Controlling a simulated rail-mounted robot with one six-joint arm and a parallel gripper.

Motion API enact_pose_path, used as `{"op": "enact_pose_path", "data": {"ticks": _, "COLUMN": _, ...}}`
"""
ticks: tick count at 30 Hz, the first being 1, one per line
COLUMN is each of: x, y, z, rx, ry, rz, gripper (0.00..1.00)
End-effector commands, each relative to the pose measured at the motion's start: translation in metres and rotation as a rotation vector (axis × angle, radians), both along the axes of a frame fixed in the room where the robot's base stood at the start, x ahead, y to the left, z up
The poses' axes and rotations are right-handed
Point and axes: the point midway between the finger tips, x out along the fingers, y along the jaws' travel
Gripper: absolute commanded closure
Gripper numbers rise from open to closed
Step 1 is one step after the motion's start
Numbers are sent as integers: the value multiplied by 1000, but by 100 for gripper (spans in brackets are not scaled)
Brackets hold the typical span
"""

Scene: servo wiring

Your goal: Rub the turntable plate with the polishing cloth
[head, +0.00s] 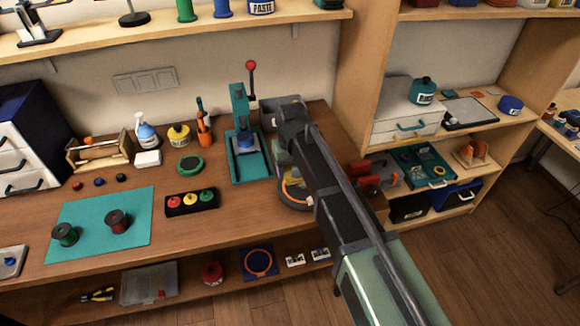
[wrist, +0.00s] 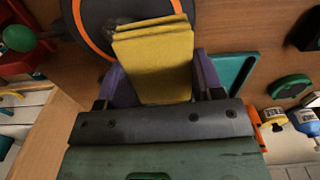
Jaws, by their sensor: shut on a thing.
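The polishing cloth (wrist: 155,62) is a folded yellow pad, held between the purple fingers of my gripper (wrist: 158,72) in the wrist view. The turntable plate (wrist: 92,14) is a dark disc with an orange ring, behind the cloth's far end. The cloth overlaps the plate in this view; I cannot tell whether they touch. In the head view the turntable (head: 292,198) shows at the bench's right end, partly covered by my arm.
A teal press (head: 247,150) with a red-knobbed lever stands left of the turntable. A black tray with three coloured buttons (head: 190,202) and a green round pad (head: 190,163) lie further left. Red equipment (head: 375,175) sits right of the turntable. A green ball knob (wrist: 18,38) shows upper left in the wrist view.

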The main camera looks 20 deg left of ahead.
Motion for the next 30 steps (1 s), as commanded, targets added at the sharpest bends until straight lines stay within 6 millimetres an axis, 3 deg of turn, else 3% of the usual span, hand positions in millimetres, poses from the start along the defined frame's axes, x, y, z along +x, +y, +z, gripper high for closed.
{"op": "enact_pose_path", "data": {"ticks": 1, "x": 0, "y": 0, "z": 10, "rx": 0, "ry": 0, "rz": -1, "gripper": 58}}
{"op": "enact_pose_path", "data": {"ticks": 7, "x": 1, "y": -2, "z": 25, "rx": 0, "ry": 0, "rz": -4, "gripper": 58}}
{"op": "enact_pose_path", "data": {"ticks": 26, "x": 2, "y": -3, "z": 26, "rx": 0, "ry": 0, "rz": -5, "gripper": 58}}
{"op": "enact_pose_path", "data": {"ticks": 30, "x": 1, "y": -2, "z": 38, "rx": 0, "ry": 0, "rz": -4, "gripper": 58}}
